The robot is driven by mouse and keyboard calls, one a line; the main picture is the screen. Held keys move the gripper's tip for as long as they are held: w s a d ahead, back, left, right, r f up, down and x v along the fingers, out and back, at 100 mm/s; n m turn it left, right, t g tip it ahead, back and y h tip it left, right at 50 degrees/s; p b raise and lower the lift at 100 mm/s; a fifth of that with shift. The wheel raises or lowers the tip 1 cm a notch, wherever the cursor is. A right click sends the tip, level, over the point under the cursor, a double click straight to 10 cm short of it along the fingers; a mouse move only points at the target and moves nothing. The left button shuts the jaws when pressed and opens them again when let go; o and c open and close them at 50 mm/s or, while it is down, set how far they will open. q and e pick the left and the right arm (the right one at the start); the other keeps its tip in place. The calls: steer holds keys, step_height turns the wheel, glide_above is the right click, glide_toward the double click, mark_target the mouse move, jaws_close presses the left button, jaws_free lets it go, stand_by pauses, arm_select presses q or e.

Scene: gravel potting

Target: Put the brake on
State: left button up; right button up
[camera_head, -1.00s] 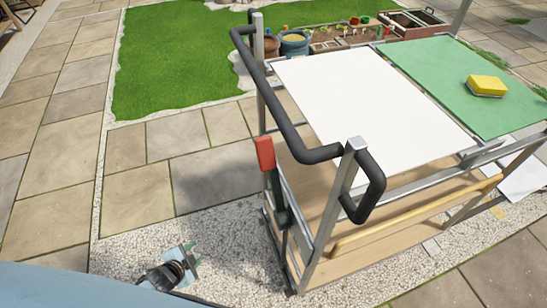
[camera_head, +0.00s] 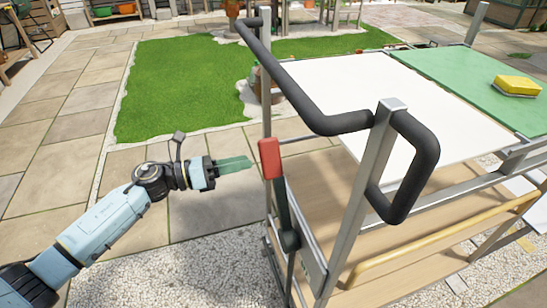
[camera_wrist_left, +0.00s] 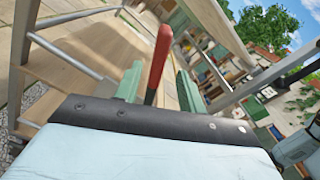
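The brake lever has a red grip (camera_head: 269,158) on a dark bar that runs down to a pivot low on the cart's (camera_head: 368,205) near end frame. The lever stands nearly upright. My left gripper (camera_head: 250,163) is just left of the red grip, with its green fingers pointing at it. In the left wrist view the fingers (camera_wrist_left: 158,85) are apart, and the red grip (camera_wrist_left: 160,50) shows in the gap between them. I cannot tell whether the grip is between the fingertips or just beyond them; no contact is visible. My right gripper is not in view.
A black bent push handle (camera_head: 325,122) juts out from the cart above and right of the lever. The cart carries a white top (camera_head: 350,95) and a green mat (camera_head: 470,80) with a yellow sponge (camera_head: 517,86). Paving left of the cart is free.

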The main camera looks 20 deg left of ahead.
mark_target(271, 156)
arm_select(q)
steer(key=x, duration=0.8)
steer(key=shift+w, duration=0.1)
jaws_close()
